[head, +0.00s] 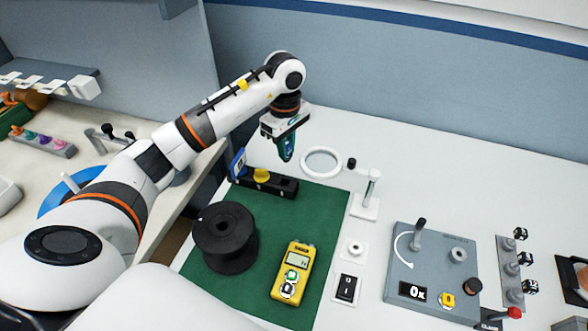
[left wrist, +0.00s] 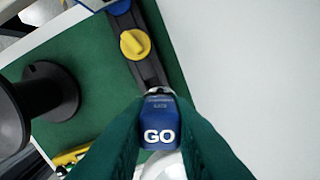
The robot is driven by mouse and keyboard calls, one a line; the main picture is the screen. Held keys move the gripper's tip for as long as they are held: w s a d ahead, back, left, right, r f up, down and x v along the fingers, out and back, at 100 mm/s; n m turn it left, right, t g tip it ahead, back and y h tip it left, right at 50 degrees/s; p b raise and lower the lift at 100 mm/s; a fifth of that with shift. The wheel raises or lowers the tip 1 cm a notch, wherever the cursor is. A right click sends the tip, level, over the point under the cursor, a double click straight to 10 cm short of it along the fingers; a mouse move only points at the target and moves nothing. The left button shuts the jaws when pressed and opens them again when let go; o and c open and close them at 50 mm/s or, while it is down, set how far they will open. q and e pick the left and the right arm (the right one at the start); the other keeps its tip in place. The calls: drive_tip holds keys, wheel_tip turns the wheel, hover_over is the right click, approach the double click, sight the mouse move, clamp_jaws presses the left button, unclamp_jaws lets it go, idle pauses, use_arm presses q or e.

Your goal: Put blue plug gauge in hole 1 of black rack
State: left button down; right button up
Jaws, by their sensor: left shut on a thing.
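My left gripper (head: 286,152) is shut on the blue plug gauge above the far end of the green mat. The gauge's blue end marked GO (left wrist: 158,134) shows between the green fingers (left wrist: 158,150) in the left wrist view. In the head view the gauge is mostly hidden by the fingers. The black rack (head: 284,187) lies below the gripper, on the mat. It also shows in the left wrist view (left wrist: 150,72), just beyond the gauge. A yellow knob-topped piece (head: 261,174) sits in the rack. My right gripper is out of view.
A blue piece with a pale face (head: 238,163) stands at the rack's left end. A black spool (head: 225,237) and a yellow meter (head: 293,271) stand on the green mat (head: 325,215). A white ring magnifier (head: 306,169) stands to the right of the rack.

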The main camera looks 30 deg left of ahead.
use_arm(q)
drive_tip(key=shift+s+f+p, duration=0.2)
drive_tip(key=shift+f+p, duration=0.2)
drive_tip(key=shift+f, duration=0.95)
drive_tip(key=shift+s+f+p, duration=0.2)
drive_tip(key=shift+f+p, duration=0.2)
drive_tip(key=shift+f, duration=0.9)
drive_tip(key=shift+s+f+p, duration=0.2)
drive_tip(key=shift+f+p, duration=0.2)
drive_tip(key=shift+f, duration=1.05)
drive_tip(key=shift+f+b, duration=0.35)
drive_tip(key=shift+b, duration=0.2)
drive_tip(key=c, duration=1.3)
unclamp_jaws()
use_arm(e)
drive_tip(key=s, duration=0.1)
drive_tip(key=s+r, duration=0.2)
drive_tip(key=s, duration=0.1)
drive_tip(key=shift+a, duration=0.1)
use_arm(q)
drive_tip(key=shift+r, duration=0.15)
